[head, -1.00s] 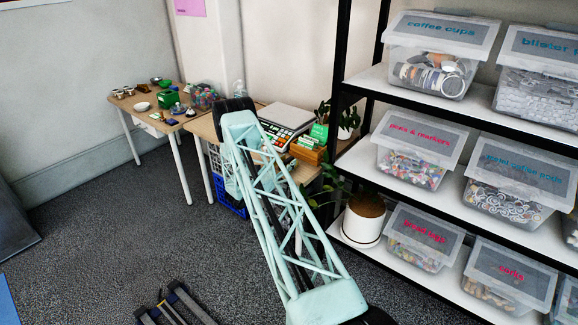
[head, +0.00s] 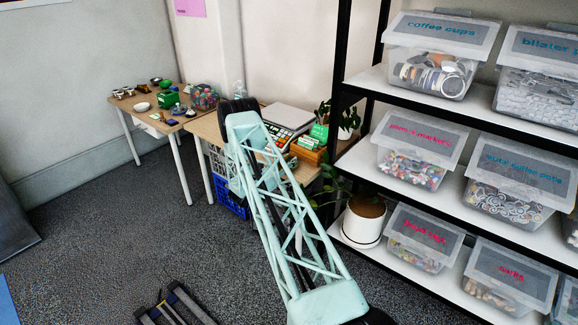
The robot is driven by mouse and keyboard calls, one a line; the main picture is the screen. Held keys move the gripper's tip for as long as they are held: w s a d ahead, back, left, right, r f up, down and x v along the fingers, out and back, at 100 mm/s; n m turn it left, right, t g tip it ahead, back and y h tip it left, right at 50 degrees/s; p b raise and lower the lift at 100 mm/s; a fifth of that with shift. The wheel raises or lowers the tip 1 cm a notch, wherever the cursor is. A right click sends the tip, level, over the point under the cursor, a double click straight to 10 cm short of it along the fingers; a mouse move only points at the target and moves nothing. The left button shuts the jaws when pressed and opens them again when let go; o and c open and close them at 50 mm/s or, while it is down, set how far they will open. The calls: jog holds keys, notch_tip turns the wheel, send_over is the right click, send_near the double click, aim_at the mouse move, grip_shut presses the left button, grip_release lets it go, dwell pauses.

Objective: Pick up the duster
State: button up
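I cannot make out a duster for certain in the head view. Several small objects lie on the far left table, among them a green box (head: 168,99), a white bowl (head: 142,106) and a small dark-blue item (head: 178,108); they are too small to tell apart well. My pale-green lattice arm reaches from the lower right up to the nearer table (head: 205,128), with a black joint at its upper end. My gripper is not visible; the arm hides part of the nearer table and what is below it.
A scale (head: 287,114) and an orange box (head: 309,148) with green cards stand on the nearer table. A blue crate (head: 232,198) is under it. A potted plant (head: 364,220) and a shelf (head: 405,93) with labelled bins stand at the right.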

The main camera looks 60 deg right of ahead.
aim_at(289, 159)
jog(key=c, duration=0.5)
jog(key=shift+r, duration=0.2)
jog(key=shift+r, duration=0.75)
notch_tip(289, 159, up, 2)
jog(key=a+r+p, duration=0.1)
jog(key=a, duration=1.5)
jog(key=shift+w, duration=0.25)
